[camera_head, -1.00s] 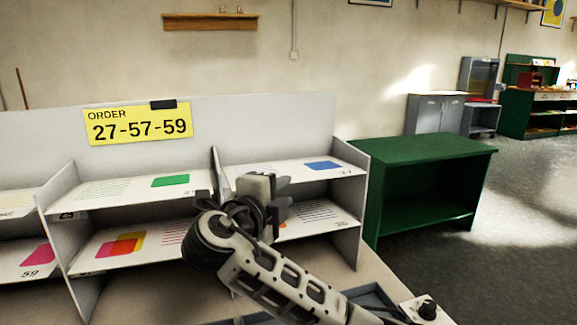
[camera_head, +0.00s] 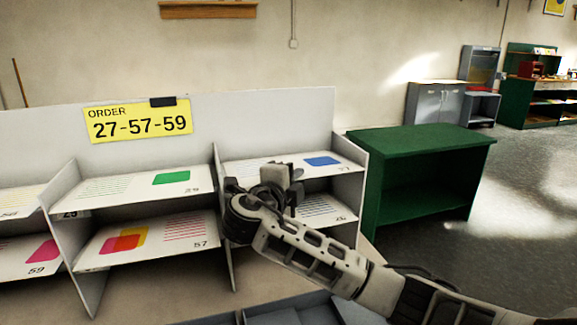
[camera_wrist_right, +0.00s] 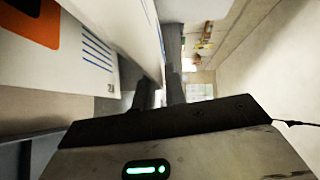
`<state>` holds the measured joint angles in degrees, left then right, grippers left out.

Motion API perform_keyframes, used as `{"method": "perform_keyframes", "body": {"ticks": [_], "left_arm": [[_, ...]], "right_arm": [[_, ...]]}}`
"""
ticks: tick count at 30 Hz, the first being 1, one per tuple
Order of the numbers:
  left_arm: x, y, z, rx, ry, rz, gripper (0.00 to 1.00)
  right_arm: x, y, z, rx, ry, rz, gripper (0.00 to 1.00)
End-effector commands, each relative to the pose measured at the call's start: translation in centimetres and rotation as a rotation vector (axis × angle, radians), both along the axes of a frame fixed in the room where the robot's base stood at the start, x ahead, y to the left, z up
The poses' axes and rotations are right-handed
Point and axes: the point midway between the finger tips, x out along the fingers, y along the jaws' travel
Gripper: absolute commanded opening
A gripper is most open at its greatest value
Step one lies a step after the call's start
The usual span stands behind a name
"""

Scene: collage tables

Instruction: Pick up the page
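The page with a blue block (camera_head: 322,161) lies in the upper right compartment of the rack; its number looks like 27. My right gripper (camera_head: 290,174) is at the front edge of that compartment. In the right wrist view, a white sheet or shelf edge (camera_wrist_right: 143,25) runs down between its two fingers (camera_wrist_right: 160,85), which stand a little apart; whether they touch it I cannot tell. The page below has an orange shape (camera_wrist_right: 33,20) and blue lines. My left gripper is not in view. A yellow sign (camera_head: 138,120) reads ORDER 27-57-59.
Other compartments hold a green-block page (camera_head: 120,187), a red-and-yellow page numbered 57 (camera_head: 190,247) and a pink page numbered 59 (camera_head: 15,265). A grey tray (camera_head: 285,315) is at the bottom. A green table (camera_head: 420,140) stands right of the rack.

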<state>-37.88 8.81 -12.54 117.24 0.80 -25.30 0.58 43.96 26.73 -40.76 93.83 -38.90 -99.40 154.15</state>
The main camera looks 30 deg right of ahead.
Motion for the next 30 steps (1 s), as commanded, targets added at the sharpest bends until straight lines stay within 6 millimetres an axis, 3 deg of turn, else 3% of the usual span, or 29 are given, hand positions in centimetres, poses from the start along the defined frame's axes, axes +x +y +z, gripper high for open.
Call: {"method": "perform_keyframes", "body": {"ticks": [17,23,30], "left_arm": [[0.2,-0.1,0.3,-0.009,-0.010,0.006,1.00],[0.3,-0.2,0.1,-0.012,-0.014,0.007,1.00],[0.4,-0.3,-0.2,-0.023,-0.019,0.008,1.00]], "right_arm": [[0.0,0.1,0.8,0.002,-0.003,0.001,0.00],[0.0,0.1,3.4,0.003,-0.006,0.000,0.00],[0.0,0.1,8.1,0.004,-0.008,0.001,0.00]]}}
